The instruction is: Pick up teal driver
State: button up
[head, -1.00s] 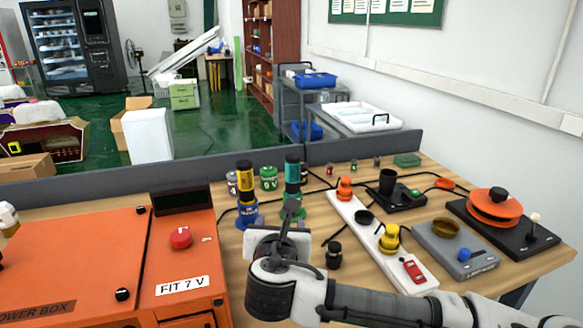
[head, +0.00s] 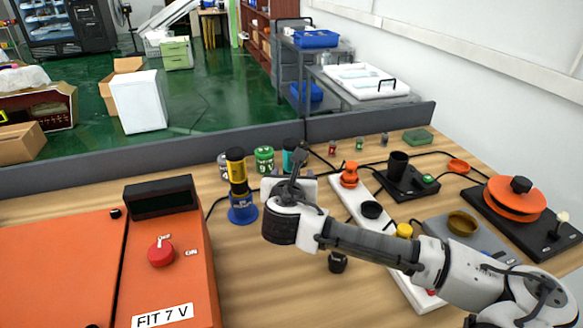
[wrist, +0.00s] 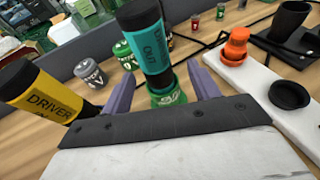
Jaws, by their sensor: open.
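The teal driver (wrist: 146,40) stands upright, slightly tilted in the wrist view, in a green base (wrist: 168,94). In the head view only a bit of its teal body (head: 289,155) shows behind my gripper (head: 297,165). In the wrist view my gripper (wrist: 163,90) is open, with one purple finger on each side of the green base and the driver's lower end. Nothing is clamped between the fingers. Whether the fingers touch the base I cannot tell.
A yellow driver (head: 237,170) in a blue base (head: 243,209) stands close on the left. Green and grey cans (head: 264,159) stand behind. A white strip with an orange plug (head: 349,175) lies to the right. An orange power box (head: 165,259) fills the left front.

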jog(key=x, duration=0.2)
jog(key=p+x, duration=0.2)
jog(key=x, duration=0.1)
jog(key=shift+w+a, duration=0.3)
jog(key=shift+w, duration=0.1)
jog(key=shift+w+d+f, duration=0.1)
jog(key=shift+w+f, duration=0.1)
jog(key=shift+w, duration=0.15)
jog(key=shift+r, duration=0.1)
grip_shut()
notch_tip(320, 180, up, 20)
jog(key=b, duration=0.1)
jog(key=shift+b, duration=0.35)
